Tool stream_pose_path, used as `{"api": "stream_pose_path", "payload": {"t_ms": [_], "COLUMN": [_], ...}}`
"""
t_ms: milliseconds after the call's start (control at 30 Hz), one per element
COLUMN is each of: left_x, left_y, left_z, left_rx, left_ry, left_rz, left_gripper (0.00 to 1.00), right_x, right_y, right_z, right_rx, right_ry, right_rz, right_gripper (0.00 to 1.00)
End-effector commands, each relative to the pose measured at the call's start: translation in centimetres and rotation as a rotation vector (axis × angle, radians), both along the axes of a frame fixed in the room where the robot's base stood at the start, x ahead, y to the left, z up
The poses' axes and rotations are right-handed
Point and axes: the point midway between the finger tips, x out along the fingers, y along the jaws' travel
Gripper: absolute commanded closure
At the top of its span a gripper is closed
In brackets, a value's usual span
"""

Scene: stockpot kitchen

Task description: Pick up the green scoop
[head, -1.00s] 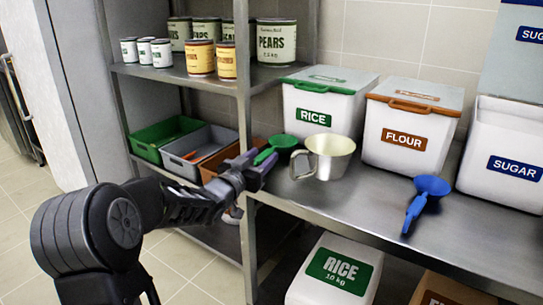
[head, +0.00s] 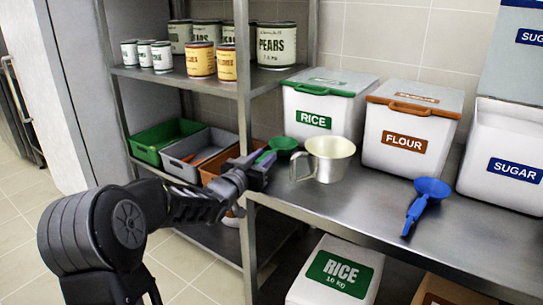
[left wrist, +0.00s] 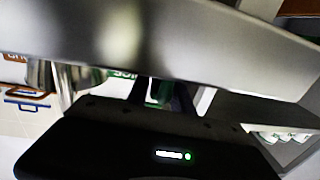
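The green scoop (head: 284,143) lies on the steel shelf beside the green-lidded rice bin, its handle pointing to the front left. My left gripper (head: 264,165) is at the handle end, its two fingers apart on either side of it. In the left wrist view, a bit of the green scoop (left wrist: 160,92) shows between the two dark fingers, with a pale gap beside it. Whether a finger touches the handle is not clear. My right gripper is not in view.
A metal measuring jug (head: 328,160) stands just right of the scoop. A blue scoop (head: 430,188) lies farther right, before the flour bin (head: 408,133). Green, grey and brown trays sit on the left shelf.

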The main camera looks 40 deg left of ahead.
Motion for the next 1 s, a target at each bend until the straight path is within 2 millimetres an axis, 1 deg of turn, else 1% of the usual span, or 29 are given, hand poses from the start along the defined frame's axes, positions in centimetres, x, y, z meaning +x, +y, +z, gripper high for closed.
{"api": "stream_pose_path", "payload": {"t_ms": [33, 300, 833, 1000], "left_x": [0.00, 0.00, 0.00, -0.09], "left_y": [0.00, 0.00, 0.00, 0.08], "left_z": [0.00, 0.00, 0.05, 0.40], "left_rx": [0.000, 0.000, 0.000, 0.000], "left_ry": [0.000, 0.000, -0.001, -0.001], "left_rz": [0.000, 0.000, 0.000, 0.000], "left_gripper": [0.77, 0.99, 1.00, 1.00], "right_x": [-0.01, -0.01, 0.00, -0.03], "right_y": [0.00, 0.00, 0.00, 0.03], "right_z": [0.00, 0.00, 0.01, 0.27], "right_rx": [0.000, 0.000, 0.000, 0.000], "right_ry": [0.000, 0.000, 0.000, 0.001], "right_rz": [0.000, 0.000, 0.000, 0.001], "right_gripper": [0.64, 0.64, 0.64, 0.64]}}
